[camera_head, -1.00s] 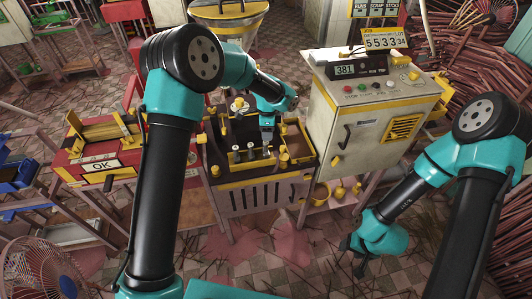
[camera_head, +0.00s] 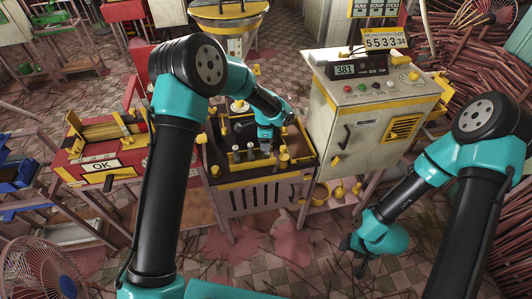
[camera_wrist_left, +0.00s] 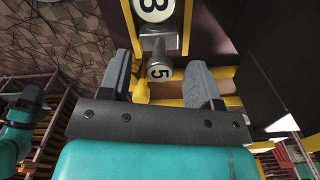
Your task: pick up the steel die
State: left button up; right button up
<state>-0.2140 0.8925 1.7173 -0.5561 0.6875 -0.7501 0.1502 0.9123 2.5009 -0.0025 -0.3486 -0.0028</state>
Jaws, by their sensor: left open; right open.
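A grey steel die (camera_wrist_left: 160,60) with a round end marked 5 shows in the left wrist view, lying between my left gripper's fingers (camera_wrist_left: 157,88). Both fingers stand apart, with visible gaps to it. In the head view, my left gripper (camera_head: 265,147) is low over the yellow-trimmed rack, and its fingertips are hard to make out. Small grey pegs (camera_head: 237,156) stand in the rack just left of it. My right gripper (camera_head: 358,262) hangs open and empty over the floor at the lower right.
A larger piece marked 8 (camera_wrist_left: 155,8) sits close beyond the die in the wrist view. A grey control cabinet (camera_head: 345,120) stands right of the rack station. A red bench with an OK sign (camera_head: 102,166) stands left. A fan (camera_head: 38,270) is at lower left.

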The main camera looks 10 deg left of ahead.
pick_arm(q)
grip_shut()
dwell(0.3)
dwell(0.3)
